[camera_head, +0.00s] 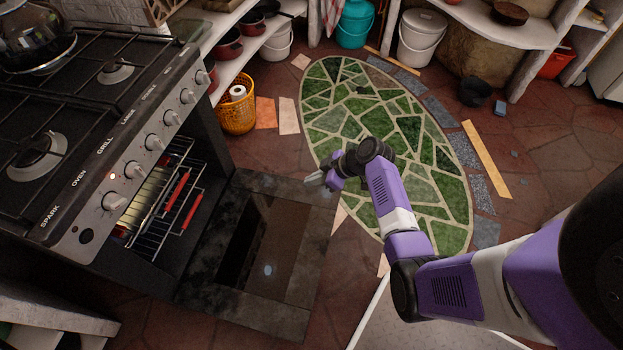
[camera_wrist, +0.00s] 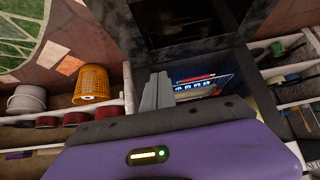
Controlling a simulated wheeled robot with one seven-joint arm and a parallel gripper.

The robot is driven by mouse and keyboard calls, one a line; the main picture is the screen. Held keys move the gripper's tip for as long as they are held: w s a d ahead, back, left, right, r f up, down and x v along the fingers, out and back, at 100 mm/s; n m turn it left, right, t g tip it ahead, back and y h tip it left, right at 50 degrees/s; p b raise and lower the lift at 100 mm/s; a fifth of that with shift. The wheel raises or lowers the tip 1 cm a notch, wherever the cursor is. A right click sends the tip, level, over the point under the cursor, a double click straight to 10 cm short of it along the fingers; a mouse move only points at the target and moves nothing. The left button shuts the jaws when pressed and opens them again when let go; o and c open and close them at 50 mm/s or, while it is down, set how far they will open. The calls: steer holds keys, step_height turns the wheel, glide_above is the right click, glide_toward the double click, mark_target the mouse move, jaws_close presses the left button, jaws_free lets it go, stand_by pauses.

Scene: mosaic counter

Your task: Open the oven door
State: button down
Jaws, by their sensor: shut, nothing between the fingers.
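The oven stands at the left in the head view, with a row of knobs on its front panel (camera_head: 135,160). Its door (camera_head: 233,255) is folded down flat, away from the oven body, with a dark glass pane in its middle. The oven cavity is open and shows wire racks (camera_head: 165,205) with red-handled parts. My gripper (camera_head: 308,180) is shut and empty, over the far outer corner of the door in the head view. In the wrist view the gripper fingers (camera_wrist: 156,90) are together, and the door (camera_wrist: 190,25) lies at the top.
An orange basket (camera_head: 238,104) stands on the floor beyond the oven, beside shelves with red pots (camera_head: 228,45). A green mosaic oval (camera_head: 385,140) lies in the floor under my arm. White and teal buckets stand at the back.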

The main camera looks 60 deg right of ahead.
steer(key=s+d+f+t+b, duration=0.1)
steer(key=s+d+f+b, duration=0.1)
steer(key=s+f+b, duration=0.3)
step_height(320, 180, down, 5)
steer(key=b, duration=0.4)
steer(key=shift+s+b, duration=0.35)
steer(key=shift+s, duration=0.05)
steer(key=shift+r, duration=0.2)
